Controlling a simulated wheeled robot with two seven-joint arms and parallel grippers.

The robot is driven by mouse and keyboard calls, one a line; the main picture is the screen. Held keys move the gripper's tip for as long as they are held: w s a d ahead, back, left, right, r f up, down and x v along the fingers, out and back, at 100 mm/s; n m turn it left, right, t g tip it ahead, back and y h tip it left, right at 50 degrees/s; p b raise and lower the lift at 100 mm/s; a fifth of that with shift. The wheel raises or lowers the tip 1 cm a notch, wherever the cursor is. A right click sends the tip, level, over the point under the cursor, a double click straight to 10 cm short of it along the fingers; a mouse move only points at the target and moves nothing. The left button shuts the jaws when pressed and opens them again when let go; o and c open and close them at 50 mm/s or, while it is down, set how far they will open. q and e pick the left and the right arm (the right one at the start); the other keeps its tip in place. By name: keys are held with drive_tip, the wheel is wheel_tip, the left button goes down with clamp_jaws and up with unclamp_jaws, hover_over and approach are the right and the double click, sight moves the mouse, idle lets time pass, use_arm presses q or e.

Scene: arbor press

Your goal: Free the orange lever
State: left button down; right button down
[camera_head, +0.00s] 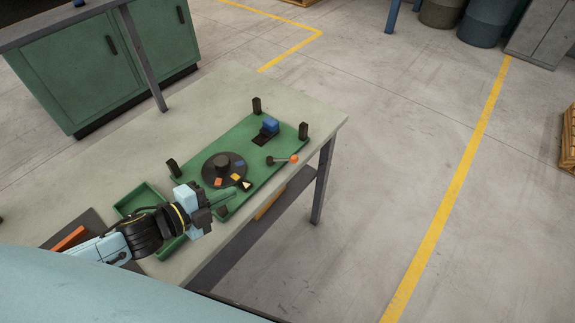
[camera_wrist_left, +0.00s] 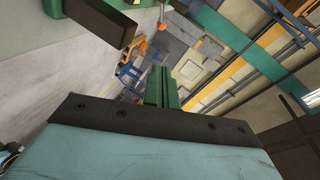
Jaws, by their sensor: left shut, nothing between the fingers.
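The orange lever shows in the head view as a short grey rod ending in an orange ball knob (camera_head: 293,158), at the right side of the green base plate (camera_head: 262,188) on the workbench. My left gripper (camera_head: 229,203) is at the near edge of the plate, left of and nearer than the lever, apart from it. In the left wrist view its green fingers (camera_wrist_left: 162,86) are together with nothing between them. A round dark turntable (camera_head: 209,172) with small coloured pieces and a blue block (camera_head: 270,126) in a dark holder sit on the plate. My right gripper is not in view.
Dark posts (camera_head: 303,131) stand at the plate's corners. A green tray (camera_head: 142,197) lies left of the plate, partly behind my left arm. The bench top (camera_head: 222,98) beyond the plate is clear. A green cabinet (camera_head: 78,70) stands at the back left.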

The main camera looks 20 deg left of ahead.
use_arm(q)
drive_tip(key=shift+w, duration=0.1)
drive_tip(key=b, duration=0.2)
approach(282, 160)
drive_tip(key=w+d, duration=0.1)
drive_tip(key=d, duration=0.1)
drive_tip(key=w+d, duration=0.2)
drive_tip(key=d, duration=0.1)
drive_tip(key=w+d, duration=0.2)
drive_tip(key=shift+d+f, duration=0.3)
